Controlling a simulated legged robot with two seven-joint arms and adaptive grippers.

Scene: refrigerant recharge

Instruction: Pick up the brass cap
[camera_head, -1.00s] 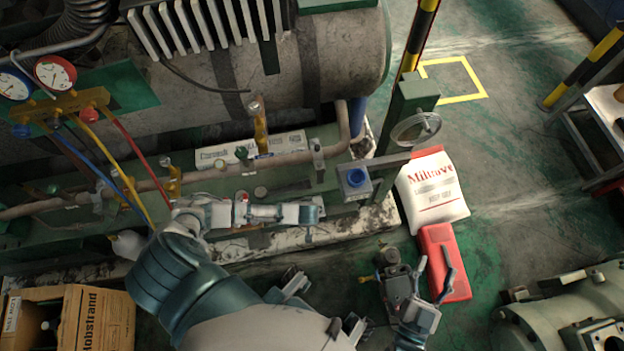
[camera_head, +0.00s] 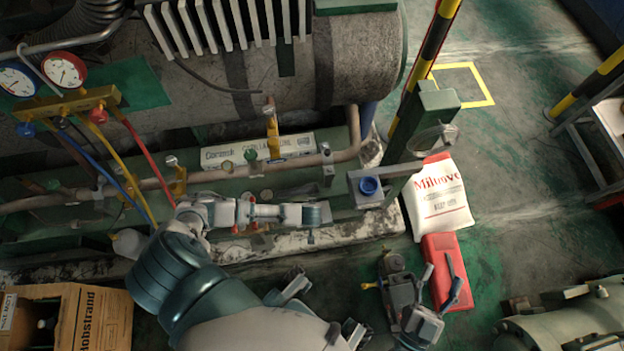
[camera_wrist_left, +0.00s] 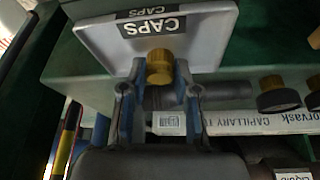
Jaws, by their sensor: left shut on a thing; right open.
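The brass cap (camera_wrist_left: 160,66) shows in the left wrist view, a small ribbed knob between the fingertips of my left gripper (camera_wrist_left: 158,84). The two blue-grey fingers are shut on it. A white tray labelled CAPS (camera_wrist_left: 200,45) lies just behind the cap; whether they touch is unclear. In the head view my left arm reaches right along the green frame, and I cannot make out the cap there. My right gripper (camera_head: 441,283) is open and empty at the lower right, its fingers over or near a red case (camera_head: 447,258).
Two brass-topped black fittings (camera_wrist_left: 278,95) stand right of my left gripper. A green post (camera_head: 425,115) and a bracket with a blue-topped part (camera_head: 369,187) stand right of my left arm. A white sack (camera_head: 441,200) and a carton (camera_head: 105,318) are on the floor.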

